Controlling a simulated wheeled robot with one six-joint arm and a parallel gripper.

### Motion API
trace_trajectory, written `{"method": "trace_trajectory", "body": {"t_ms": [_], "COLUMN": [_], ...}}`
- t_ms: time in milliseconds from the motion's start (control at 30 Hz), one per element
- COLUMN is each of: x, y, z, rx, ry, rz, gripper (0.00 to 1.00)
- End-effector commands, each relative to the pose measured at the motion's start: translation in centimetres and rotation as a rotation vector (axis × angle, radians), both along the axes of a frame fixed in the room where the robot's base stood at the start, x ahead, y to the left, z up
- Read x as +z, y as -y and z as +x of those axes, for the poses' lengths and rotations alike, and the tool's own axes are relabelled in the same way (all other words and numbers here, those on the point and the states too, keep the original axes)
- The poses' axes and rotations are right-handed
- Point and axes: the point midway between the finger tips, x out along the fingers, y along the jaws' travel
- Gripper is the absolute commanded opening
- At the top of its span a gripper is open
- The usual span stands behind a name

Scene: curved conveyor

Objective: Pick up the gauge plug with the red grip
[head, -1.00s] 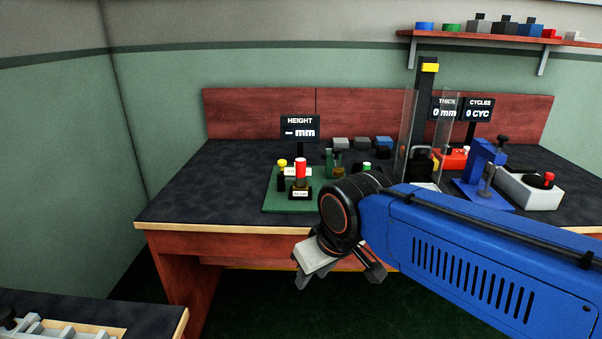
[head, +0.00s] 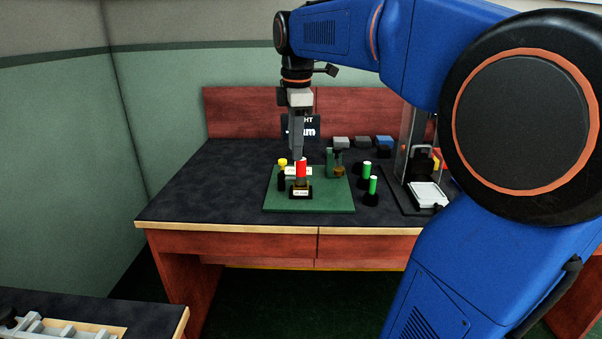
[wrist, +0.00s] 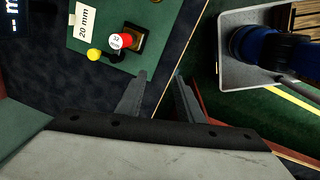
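The gauge plug with the red grip (head: 301,169) stands upright in a small dark, labelled holder on the green mat (head: 335,203). In the wrist view the red grip (wrist: 120,41) shows its round top, left of the fingers and not between them. My gripper (head: 298,155) points down and its fingers overlap the plug's top in the head view. In the wrist view my gripper (wrist: 161,76) has two fingers apart with nothing between them. The exact height above the plug cannot be told.
A yellow-topped piece (head: 282,164) stands close left of the red plug. A glassy green part (head: 335,163) is at the mat's back right. The height display (head: 309,128) is behind, partly hidden. The left tabletop is clear.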

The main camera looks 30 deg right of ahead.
Motion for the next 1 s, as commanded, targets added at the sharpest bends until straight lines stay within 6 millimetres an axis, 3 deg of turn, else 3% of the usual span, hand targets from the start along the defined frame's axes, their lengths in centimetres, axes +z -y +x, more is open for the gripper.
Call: {"method": "trace_trajectory", "body": {"t_ms": [100,300,567,767,1000], "x": [1.4,3.1,3.9,2.1,-2.2], "y": [1.9,5.0,7.0,7.1,7.1], "z": [3.1,7.1,9.5,9.5,9.3], "rx": [0.145,0.383,0.545,0.56,0.559], "ry": [-0.044,-0.108,-0.145,-0.149,-0.149], "rz": [-0.008,-0.006,0.005,0.007,0.007], "gripper": [0.34,0.34,0.34,0.34,0.34]}}
